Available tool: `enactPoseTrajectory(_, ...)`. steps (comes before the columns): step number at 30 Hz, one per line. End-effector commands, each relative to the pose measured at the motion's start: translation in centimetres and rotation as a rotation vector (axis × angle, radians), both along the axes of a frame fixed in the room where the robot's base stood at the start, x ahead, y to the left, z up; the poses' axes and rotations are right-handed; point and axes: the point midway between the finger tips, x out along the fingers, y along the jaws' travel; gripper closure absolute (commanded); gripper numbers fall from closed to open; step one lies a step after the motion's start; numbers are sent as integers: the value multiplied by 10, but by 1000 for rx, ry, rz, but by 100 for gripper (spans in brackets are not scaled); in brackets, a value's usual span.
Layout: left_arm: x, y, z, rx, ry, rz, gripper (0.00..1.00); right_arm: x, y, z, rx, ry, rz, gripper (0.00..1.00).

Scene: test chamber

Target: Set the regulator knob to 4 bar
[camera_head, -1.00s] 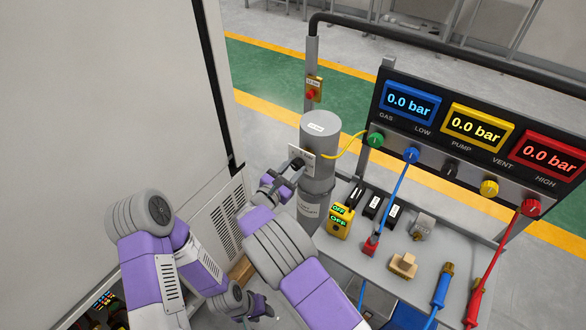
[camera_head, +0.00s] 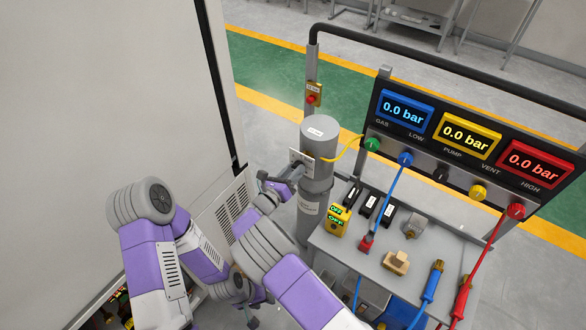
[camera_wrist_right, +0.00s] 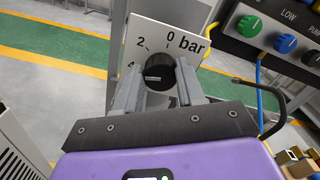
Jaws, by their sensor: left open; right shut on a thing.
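The regulator's black knob (camera_wrist_right: 159,72) sits on a white dial plate (camera_wrist_right: 175,32) marked 0, 2 and "bar"; a further number at the left is mostly hidden by a finger. A pale mark shows on the knob's face, roughly level. My right gripper (camera_wrist_right: 158,88) is shut on the knob, one finger on each side. In the head view the dial plate (camera_head: 300,158) is on a grey cylinder (camera_head: 320,140), with my right gripper (camera_head: 284,184) against its front; the knob is hidden there. My left gripper (camera_head: 252,314) is open, low and away from the regulator.
A panel at the right has blue (camera_head: 406,108), yellow (camera_head: 468,133) and red (camera_head: 533,160) displays, all reading 0.0 bar. The grey bench (camera_head: 345,246) holds a yellow meter (camera_head: 340,222), connectors and hoses. A large pale cabinet (camera_head: 100,100) stands close at the left.

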Motion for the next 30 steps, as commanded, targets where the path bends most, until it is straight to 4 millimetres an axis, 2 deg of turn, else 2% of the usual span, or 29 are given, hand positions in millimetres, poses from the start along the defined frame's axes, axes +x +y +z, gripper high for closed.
enactPoseTrajectory(7, 0, 0, 5, 0, 0, 0, 57, -1, 0, -2, -60, 44, 0, 91)
enactPoseTrajectory(21, 0, 0, 5, 0, 0, 0, 57, -1, 0, -3, -71, 53, 0, 91)
enactPoseTrajectory(22, 0, 0, 5, 0, 0, 0, 57, -1, 0, -3, -71, 53, 0, 60)
enactPoseTrajectory(27, 0, 0, 5, 0, 0, 0, 57, -1, 0, -2, -71, 51, -1, 35)
enactPoseTrajectory(30, 0, 0, 5, 0, 0, 0, 57, 0, 0, -2, -70, 50, 0, 35)
